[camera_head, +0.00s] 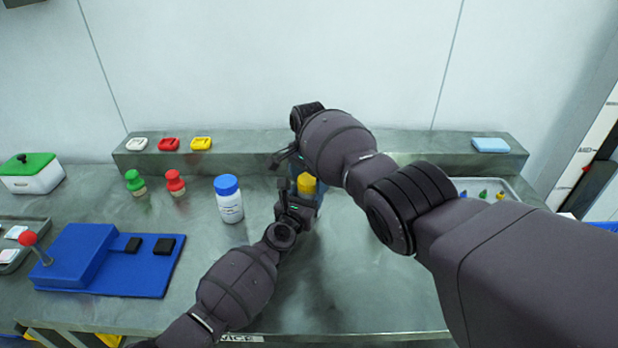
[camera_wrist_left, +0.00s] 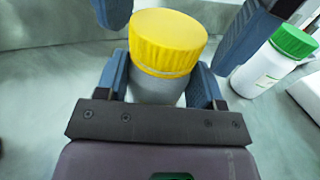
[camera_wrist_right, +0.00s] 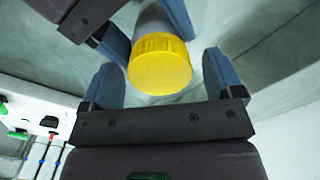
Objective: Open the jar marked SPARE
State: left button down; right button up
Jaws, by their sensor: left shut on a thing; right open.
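A jar with a yellow lid (camera_head: 306,183) stands in the middle of the bench; its grey-white body (camera_wrist_left: 156,90) shows in the left wrist view. No label is readable on it. My left gripper (camera_wrist_left: 160,76) is shut on the jar's body below the lid. My right gripper (camera_wrist_right: 159,60) is open, with its fingers on either side of the yellow lid and gaps to it in the right wrist view. A blue-lidded white jar (camera_head: 229,200) stands left of it, its label too small to read. A green-lidded jar (camera_wrist_left: 275,62) shows in the left wrist view.
On the left are a blue joystick base (camera_head: 85,258), green and red knobbed pieces (camera_head: 135,182) and a green-lidded box (camera_head: 32,175). A raised ledge (camera_head: 250,150) runs along the back. A tray (camera_head: 515,188) lies at right. The front centre bench is clear.

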jog(key=shift+r, duration=2.25)
pick_arm(q)
jog(key=shift+c, duration=0.8)
grip_release()
jog(key=shift+s, duration=0.1)
